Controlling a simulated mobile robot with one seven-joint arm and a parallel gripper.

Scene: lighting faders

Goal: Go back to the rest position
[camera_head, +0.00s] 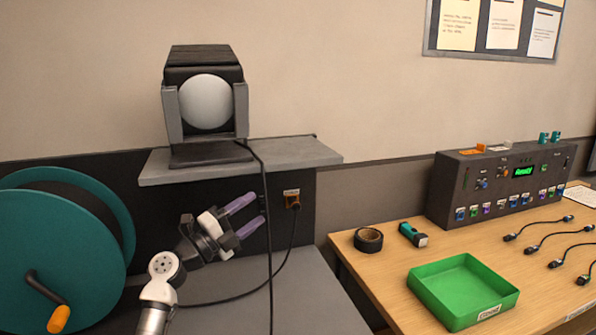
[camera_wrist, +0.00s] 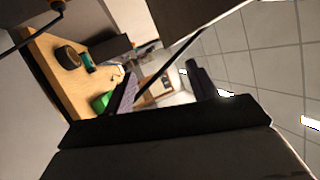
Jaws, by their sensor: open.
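My gripper (camera_head: 246,215) is in the head view, left of centre, in front of the dark panel below the grey shelf. Its two purple fingers are apart, point up and to the right, and hold nothing. In the wrist view the fingers (camera_wrist: 160,88) also stand apart with nothing between them. A black cable hangs from the lamp (camera_head: 205,102) and runs down just right of the fingertips; I cannot tell whether they touch it. No marker of a rest position shows.
The grey shelf (camera_head: 300,153) juts out above my gripper. A teal cable reel (camera_head: 60,240) stands at the left. An orange socket (camera_head: 292,198) holds a plug. On the wooden table (camera_head: 385,275) are black tape (camera_head: 368,240), a torch (camera_head: 412,235), a green tray (camera_head: 428,298), a control box (camera_head: 440,190) and several cables.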

